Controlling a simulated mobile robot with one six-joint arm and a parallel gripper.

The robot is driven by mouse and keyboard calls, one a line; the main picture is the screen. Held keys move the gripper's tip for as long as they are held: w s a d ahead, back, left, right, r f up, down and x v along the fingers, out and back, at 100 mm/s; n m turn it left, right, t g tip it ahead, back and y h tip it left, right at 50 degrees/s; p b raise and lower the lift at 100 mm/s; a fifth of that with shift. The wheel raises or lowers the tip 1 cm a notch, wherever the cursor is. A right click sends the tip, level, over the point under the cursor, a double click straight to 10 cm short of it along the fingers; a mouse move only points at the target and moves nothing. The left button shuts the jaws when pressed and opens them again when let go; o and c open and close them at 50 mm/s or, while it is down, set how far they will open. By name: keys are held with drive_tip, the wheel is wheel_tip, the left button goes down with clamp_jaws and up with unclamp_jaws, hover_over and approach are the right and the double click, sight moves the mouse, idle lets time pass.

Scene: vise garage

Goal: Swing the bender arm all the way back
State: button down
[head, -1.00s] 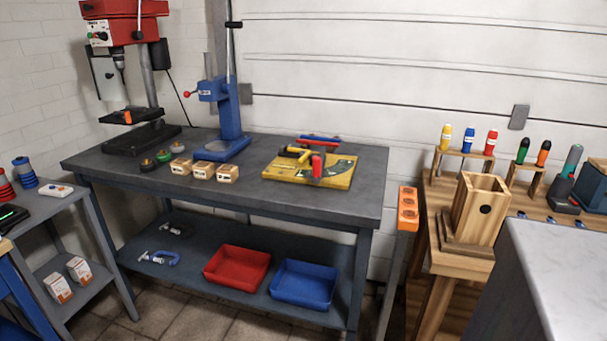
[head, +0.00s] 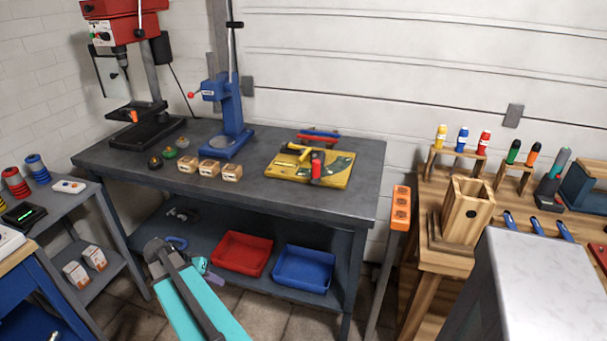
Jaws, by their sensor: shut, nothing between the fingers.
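The bender (head: 338,178) is a yellow base plate with a dark green curved area, at the right end of the grey workbench (head: 330,202). A yellow arm (head: 304,154) lies across its left half, with a dark part at its left end. A red upright grip (head: 316,170) stands near the plate's middle. I cannot tell whether the grip belongs to the arm. My teal and dark grey arm links rise from the bottom edge, in front of the lower shelf and well apart from the bender. I cannot make out my gripper's fingers.
A blue press (head: 232,115), several small wooden blocks and a drill press stand left of the bender. A red and blue object (head: 318,136) lies behind it. Red (head: 241,267) and blue (head: 303,284) trays sit on the lower shelf. An orange-topped post stands right of the bench.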

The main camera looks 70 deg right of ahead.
drive_tip(key=s+d+r+m+g+p, duration=0.1)
drive_tip(key=s+d+r+m, duration=0.3)
drive_tip(key=r, duration=0.7)
drive_tip(key=s+d+r+m+g+h+p, duration=0.1)
drive_tip(key=s+d+r+m+p, duration=0.2)
drive_tip(key=d+r, duration=0.6)
drive_tip(key=s+d+r+m+g+p, duration=0.1)
drive_tip(key=s+d+r+m+p, duration=0.2)
drive_tip(key=d+r, duration=0.4)
wheel_tip(320, 180, up, 6)
drive_tip(key=shift+s+f+m+h+p, duration=0.1)
drive_tip(key=shift+s+m+h+p, duration=0.25)
drive_tip(key=shift+s+m, duration=0.65)
drive_tip(key=shift+s+d+f+n, duration=0.1)
drive_tip(key=shift+s+n, duration=0.1)
drive_tip(key=shift+n, duration=0.1)
drive_tip(key=p+x, duration=0.3)
drive_tip(key=x, duration=0.6)
drive_tip(key=shift+s+d, duration=0.1)
drive_tip(key=shift+d, duration=0.05)
drive_tip(key=shift+s+d+p, duration=0.9)
drive_tip(key=shift+s+d, duration=0.05)
drive_tip(key=shift+d, duration=0.05)
drive_tip(key=shift+s+d+p, duration=0.3)
drive_tip(key=shift+s+d, duration=0.2)
